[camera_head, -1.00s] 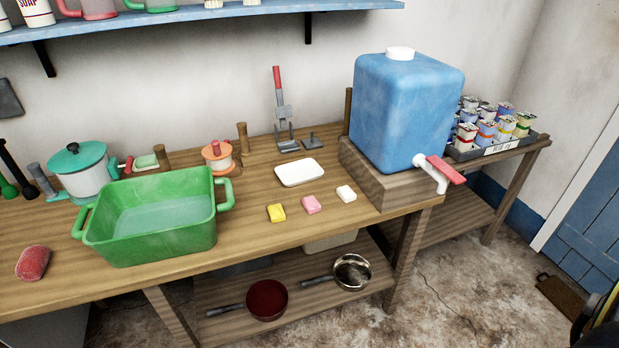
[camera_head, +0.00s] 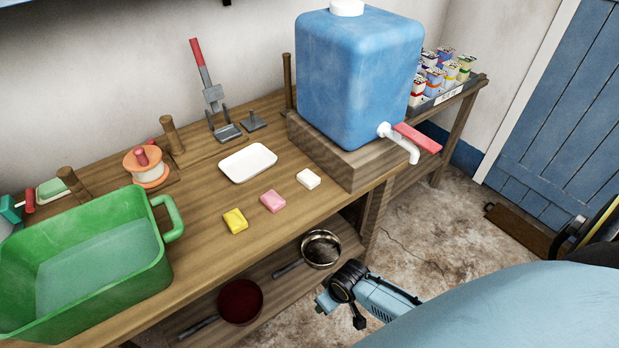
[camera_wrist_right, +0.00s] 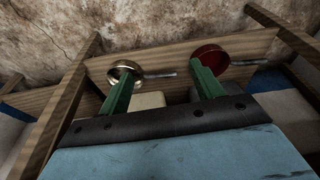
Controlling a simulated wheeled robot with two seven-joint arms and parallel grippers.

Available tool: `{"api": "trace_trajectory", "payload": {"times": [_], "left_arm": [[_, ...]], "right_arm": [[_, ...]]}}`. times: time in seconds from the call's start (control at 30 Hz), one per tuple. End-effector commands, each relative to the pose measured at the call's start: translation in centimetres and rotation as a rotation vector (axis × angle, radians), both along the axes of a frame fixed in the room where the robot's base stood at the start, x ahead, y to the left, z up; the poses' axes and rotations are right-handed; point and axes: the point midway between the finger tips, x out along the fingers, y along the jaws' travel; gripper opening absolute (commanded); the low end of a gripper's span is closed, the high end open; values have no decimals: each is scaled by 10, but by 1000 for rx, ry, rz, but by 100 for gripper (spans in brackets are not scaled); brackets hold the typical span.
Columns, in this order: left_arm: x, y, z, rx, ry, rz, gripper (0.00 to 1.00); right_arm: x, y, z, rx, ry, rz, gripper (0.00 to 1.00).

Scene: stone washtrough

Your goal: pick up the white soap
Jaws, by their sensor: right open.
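The white soap (camera_head: 308,179) is a small pale block lying on the wooden bench, at the right end of a row with a pink soap (camera_head: 272,201) and a yellow soap (camera_head: 235,221). It stands apart from the pink one, in front of the blue water tank. My right gripper is low in front of the bench, below and to the right of the soap in the head view. In the right wrist view its two green fingers (camera_wrist_right: 167,80) are spread with nothing between them. The white soap is not visible there. My left gripper is not in view.
The blue tank (camera_head: 358,80) on its wooden block, with a red-handled tap (camera_head: 410,143), stands close behind the soap. A white dish (camera_head: 248,162) lies to the left, and a green basin (camera_head: 85,262) farther left. Pans (camera_head: 322,249) sit on the lower shelf.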

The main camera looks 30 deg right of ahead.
Motion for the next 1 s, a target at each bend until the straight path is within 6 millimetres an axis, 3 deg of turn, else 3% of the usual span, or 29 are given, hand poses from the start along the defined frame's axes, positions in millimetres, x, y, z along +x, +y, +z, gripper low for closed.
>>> {"api": "trace_trajectory", "payload": {"times": [0.03, 0.1, 0.43, 0.67, 1.0], "left_arm": [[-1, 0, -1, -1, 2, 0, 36], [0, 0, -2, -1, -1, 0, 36], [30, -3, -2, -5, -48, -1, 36], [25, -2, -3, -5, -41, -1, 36], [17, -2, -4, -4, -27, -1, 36]], "right_arm": [[23, 3, 29, 9, -24, 11, 66], [41, 9, 63, 21, -33, 25, 66], [86, 25, 201, 34, -67, 122, 66], [122, 9, 253, 10, -54, 138, 66], [197, -56, 322, -7, -38, 8, 66]]}}
